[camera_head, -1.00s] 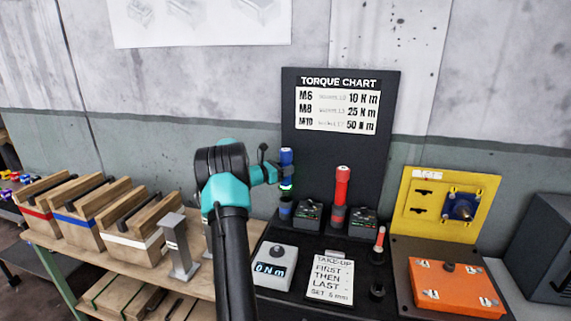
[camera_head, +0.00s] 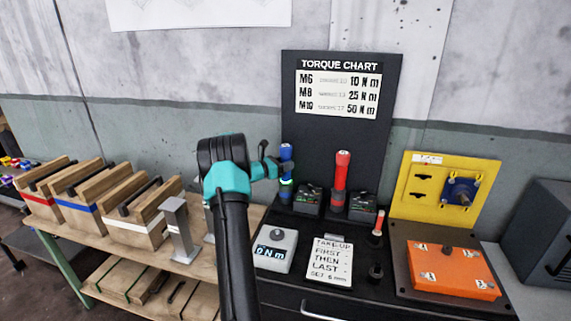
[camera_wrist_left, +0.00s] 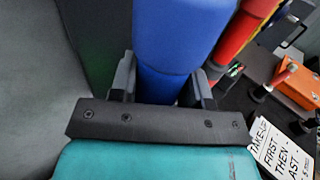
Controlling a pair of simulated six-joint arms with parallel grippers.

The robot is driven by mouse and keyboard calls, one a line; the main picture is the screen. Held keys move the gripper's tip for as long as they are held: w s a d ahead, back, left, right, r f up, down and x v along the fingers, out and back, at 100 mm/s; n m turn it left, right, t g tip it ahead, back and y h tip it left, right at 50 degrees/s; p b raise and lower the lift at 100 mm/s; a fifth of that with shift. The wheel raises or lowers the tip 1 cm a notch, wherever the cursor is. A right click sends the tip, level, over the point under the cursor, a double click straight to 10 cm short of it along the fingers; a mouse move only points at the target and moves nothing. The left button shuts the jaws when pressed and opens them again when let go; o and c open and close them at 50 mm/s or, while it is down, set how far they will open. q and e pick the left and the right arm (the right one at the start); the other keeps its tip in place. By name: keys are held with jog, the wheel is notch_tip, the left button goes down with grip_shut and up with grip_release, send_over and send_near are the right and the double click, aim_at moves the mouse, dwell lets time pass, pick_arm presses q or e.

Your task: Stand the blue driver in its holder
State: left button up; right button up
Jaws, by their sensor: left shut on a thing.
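The blue driver (camera_head: 286,153) is upright at the left front of the torque chart board. My left gripper (camera_head: 280,166) is shut on its blue body from the left. In the left wrist view the driver (camera_wrist_left: 178,40) fills the space between the fingers (camera_wrist_left: 165,88). My right gripper is not in view.
A red driver (camera_head: 341,170) stands upright to the right, with small dark display units beside it. The torque tester (camera_head: 274,252) and take-up card (camera_head: 331,262) lie in front. An orange box (camera_head: 450,272) and yellow panel (camera_head: 440,190) are at right. Wooden totes (camera_head: 95,210) stand left.

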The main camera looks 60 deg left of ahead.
pick_arm(q)
jog(key=shift+f, duration=0.15)
dwell(0.5)
jog(key=o, duration=1.1)
jog(key=shift+o, duration=0.2)
jog(key=shift+f, duration=0.15)
